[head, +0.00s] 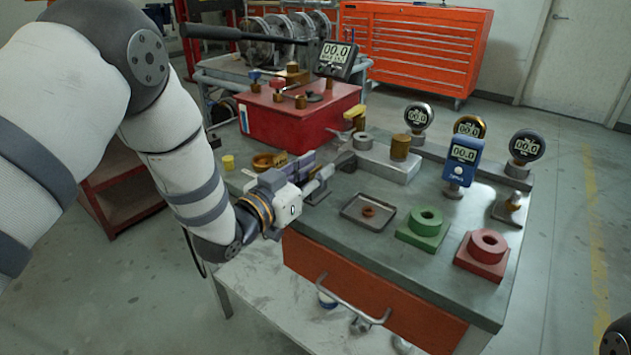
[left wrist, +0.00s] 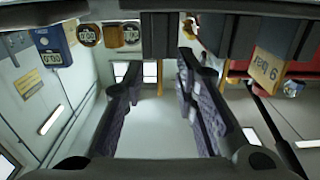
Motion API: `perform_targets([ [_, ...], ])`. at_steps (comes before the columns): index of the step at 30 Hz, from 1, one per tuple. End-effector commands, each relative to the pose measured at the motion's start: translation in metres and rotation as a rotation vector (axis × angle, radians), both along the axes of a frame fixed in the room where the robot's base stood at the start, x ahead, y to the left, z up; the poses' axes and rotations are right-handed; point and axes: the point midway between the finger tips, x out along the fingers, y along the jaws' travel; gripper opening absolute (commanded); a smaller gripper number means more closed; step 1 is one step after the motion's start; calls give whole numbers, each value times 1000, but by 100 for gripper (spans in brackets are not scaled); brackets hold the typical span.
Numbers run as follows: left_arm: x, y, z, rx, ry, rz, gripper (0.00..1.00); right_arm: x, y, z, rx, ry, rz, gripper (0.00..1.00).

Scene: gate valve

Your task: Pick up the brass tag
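A small tan, brass-coloured tag (left wrist: 266,70) with dark lettering stands at the upper right of the left wrist view, which looks upside down. In the head view, a tan piece that seems to be this tag (head: 280,158) shows just left of my left gripper, partly hidden by it. My left gripper (head: 318,172) is low over the near left part of the bench. In the left wrist view its two dark, purple-padded fingers (left wrist: 160,75) are spread with nothing held between them. The tag lies outside the fingers, to one side.
The green-grey bench (head: 345,245) carries a red box (head: 298,115), a shallow tray (head: 368,211), a green block (head: 423,227), a red block (head: 483,254) and a blue gauge (head: 461,162). Several round gauges stand behind. A brown ring (head: 264,162) lies near the gripper.

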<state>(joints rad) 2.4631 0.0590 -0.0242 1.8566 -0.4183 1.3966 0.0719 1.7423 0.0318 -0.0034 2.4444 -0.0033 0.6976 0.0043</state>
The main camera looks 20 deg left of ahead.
Motion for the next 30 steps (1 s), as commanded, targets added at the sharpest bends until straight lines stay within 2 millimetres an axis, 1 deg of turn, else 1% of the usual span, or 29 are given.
perform_targets([
  [1, 0, 0, 0, 0, 0, 0, 24, 0, 0, 0, 0, 0, 0, 0],
  [4, 0, 0, 0, 0, 0, 0, 2, 0, 0, 0, 0, 0, 0, 0],
  [5, 0, 0, 0, 0, 0, 0, 0, 0, 0, 0, 0, 0, 0, 0],
  [15, -1, 0, 0, 1, 0, 0, 0, 0, 0, 0, 0, 0, 0, 0],
  [17, 0, 0, 2, 1, 0, 0, 0, 0, 0, 1, 0, -1, 0, 0],
  [19, 0, 0, 8, 0, -2, 0, 0, 1, 0, 2, 0, -5, 0, 0],
  [22, 0, 0, 25, 1, -6, 0, 0, 4, 0, 6, 0, -14, 0, 0],
  [24, -4, -1, 42, 1, -7, -1, 0, 8, 0, 10, 0, -25, 0, 0],
  [26, -16, -7, 58, 0, -9, -2, 0, 12, 0, 15, 0, -39, -1, 0],
  [30, -47, -20, 102, 1, -13, -2, 0, 25, 0, 29, 0, -79, -3, 0],
])
